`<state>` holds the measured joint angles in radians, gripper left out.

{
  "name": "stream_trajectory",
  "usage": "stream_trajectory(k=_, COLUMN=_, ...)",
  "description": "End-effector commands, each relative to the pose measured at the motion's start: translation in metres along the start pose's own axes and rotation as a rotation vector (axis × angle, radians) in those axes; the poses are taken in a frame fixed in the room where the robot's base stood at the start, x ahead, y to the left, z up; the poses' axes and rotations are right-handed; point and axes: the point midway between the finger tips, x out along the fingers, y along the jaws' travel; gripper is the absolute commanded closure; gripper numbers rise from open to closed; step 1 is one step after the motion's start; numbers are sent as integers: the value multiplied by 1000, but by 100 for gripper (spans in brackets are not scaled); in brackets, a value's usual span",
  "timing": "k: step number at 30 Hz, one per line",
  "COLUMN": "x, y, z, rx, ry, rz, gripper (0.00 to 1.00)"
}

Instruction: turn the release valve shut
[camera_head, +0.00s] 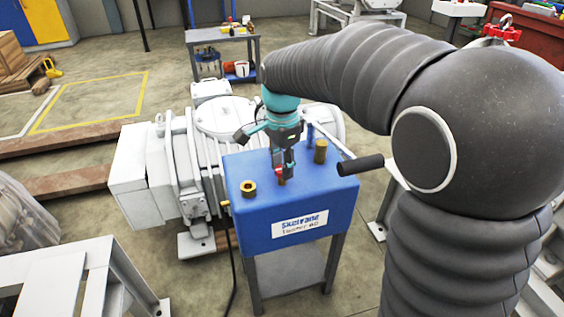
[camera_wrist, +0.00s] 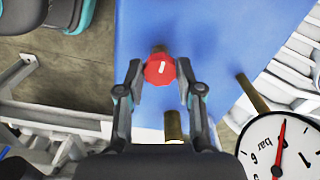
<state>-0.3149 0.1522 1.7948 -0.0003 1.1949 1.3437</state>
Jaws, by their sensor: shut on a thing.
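The release valve has a small red knob with a white mark (camera_wrist: 160,70), seen in the wrist view on the blue tester box. In the head view the red knob (camera_head: 279,171) shows just under my fingers, atop a brass stem. My gripper (camera_head: 282,168) points down at the box top, and its fingers are shut on the red knob from both sides. In the wrist view my gripper (camera_wrist: 161,72) has one finger on each side of the knob. The white mark runs nearly up and down in that view. Part of the stem is hidden.
The blue tester box (camera_head: 262,208) stands on a grey frame. Brass fittings (camera_head: 248,188) and (camera_head: 320,151) rise from its top. A black handle (camera_head: 361,165) sticks out at right. A pressure gauge (camera_wrist: 280,147) is at the wrist view's lower right. A white pump (camera_head: 160,160) stands behind.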

Motion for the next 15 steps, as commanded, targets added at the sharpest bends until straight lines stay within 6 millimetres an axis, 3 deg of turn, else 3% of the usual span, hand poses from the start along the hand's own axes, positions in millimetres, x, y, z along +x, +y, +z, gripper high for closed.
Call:
stream_trajectory(k=14, x=1, y=0, z=0, rx=17, ry=-1, rz=-1, gripper=99)
stream_trajectory(k=15, x=1, y=0, z=0, rx=17, ry=-1, rz=-1, gripper=62)
